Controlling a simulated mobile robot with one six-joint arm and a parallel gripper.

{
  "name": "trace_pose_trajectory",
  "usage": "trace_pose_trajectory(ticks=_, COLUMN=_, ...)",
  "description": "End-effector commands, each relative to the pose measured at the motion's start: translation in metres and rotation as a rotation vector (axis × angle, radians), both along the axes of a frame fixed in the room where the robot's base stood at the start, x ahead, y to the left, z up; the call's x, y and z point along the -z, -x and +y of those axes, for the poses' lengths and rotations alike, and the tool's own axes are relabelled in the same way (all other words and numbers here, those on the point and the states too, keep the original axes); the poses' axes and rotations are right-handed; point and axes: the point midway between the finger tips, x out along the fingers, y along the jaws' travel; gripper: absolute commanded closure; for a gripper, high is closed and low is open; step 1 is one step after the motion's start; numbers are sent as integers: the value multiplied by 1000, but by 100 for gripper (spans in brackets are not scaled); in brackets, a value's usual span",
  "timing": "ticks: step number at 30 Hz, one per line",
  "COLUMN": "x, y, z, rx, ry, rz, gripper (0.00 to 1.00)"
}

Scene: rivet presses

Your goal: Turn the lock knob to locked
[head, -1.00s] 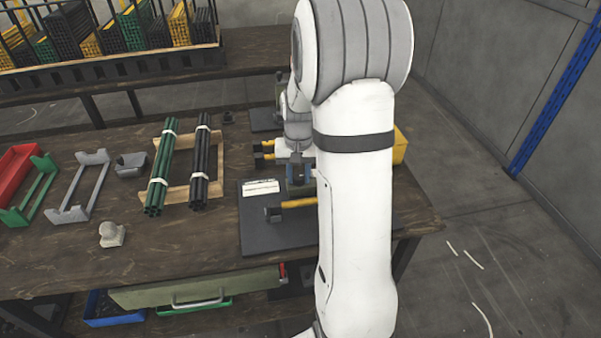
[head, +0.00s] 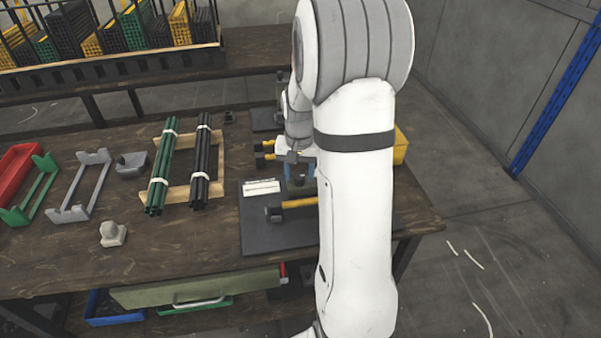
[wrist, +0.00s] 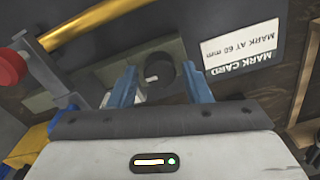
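My gripper (wrist: 158,78) has two blue fingers set apart, with a gap between them in the wrist view. A dark round knob-like part (wrist: 160,71) on a grey-green block (wrist: 108,75) shows between and just beyond the fingertips. It may be the lock knob; I cannot tell its setting or whether a finger touches it. In the head view my gripper (head: 299,172) is low over the press's dark base plate (head: 262,240), and my arm hides most of the press.
A yellow-handled bar (head: 298,203) lies across the plate beside a mark card (head: 261,187). In the wrist view a red ball end (wrist: 12,68) is at the left. Green and black rod bundles (head: 200,165) lie further left. The bench front is fairly clear.

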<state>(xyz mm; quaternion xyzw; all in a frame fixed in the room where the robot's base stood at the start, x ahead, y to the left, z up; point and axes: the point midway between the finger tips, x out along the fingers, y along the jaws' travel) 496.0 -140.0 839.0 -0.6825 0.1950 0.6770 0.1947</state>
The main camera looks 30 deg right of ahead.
Motion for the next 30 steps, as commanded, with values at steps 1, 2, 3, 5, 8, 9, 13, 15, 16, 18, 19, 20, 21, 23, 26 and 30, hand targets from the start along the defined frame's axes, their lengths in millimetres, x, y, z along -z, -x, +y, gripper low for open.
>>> trace_pose_trajectory(ticks=1, x=0, y=0, z=0, rx=0, ry=-1, rz=2, gripper=51)
trace_pose_trajectory(ticks=2, x=1, y=1, z=0, rx=0, ry=-2, rz=3, gripper=49)
trace_pose_trajectory(ticks=3, x=1, y=1, z=0, rx=0, ry=-1, rz=3, gripper=48)
trace_pose_trajectory(ticks=5, x=1, y=1, z=0, rx=0, ry=-1, rz=4, gripper=48)
trace_pose_trajectory(ticks=8, x=1, y=2, z=1, rx=0, ry=-2, rz=6, gripper=48)
trace_pose_trajectory(ticks=9, x=1, y=2, z=1, rx=-1, ry=-2, rz=6, gripper=48)
trace_pose_trajectory(ticks=13, x=-10, y=1, z=0, rx=-1, ry=-1, rz=3, gripper=48)
trace_pose_trajectory(ticks=15, x=-21, y=1, z=1, rx=-1, ry=-2, rz=3, gripper=48)
trace_pose_trajectory(ticks=16, x=-27, y=1, z=1, rx=-1, ry=-1, rz=2, gripper=48)
trace_pose_trajectory(ticks=18, x=-40, y=1, z=0, rx=-1, ry=-1, rz=1, gripper=48)
trace_pose_trajectory(ticks=19, x=-45, y=1, z=0, rx=-1, ry=-1, rz=1, gripper=48)
trace_pose_trajectory(ticks=20, x=-50, y=1, z=0, rx=-1, ry=-1, rz=2, gripper=48)
trace_pose_trajectory(ticks=21, x=-56, y=2, z=0, rx=0, ry=-1, rz=2, gripper=48)
trace_pose_trajectory(ticks=23, x=-64, y=1, z=0, rx=0, ry=-1, rz=2, gripper=48)
trace_pose_trajectory(ticks=26, x=-73, y=2, z=0, rx=0, ry=-1, rz=3, gripper=48)
trace_pose_trajectory(ticks=30, x=-77, y=2, z=0, rx=0, ry=-1, rz=4, gripper=48)
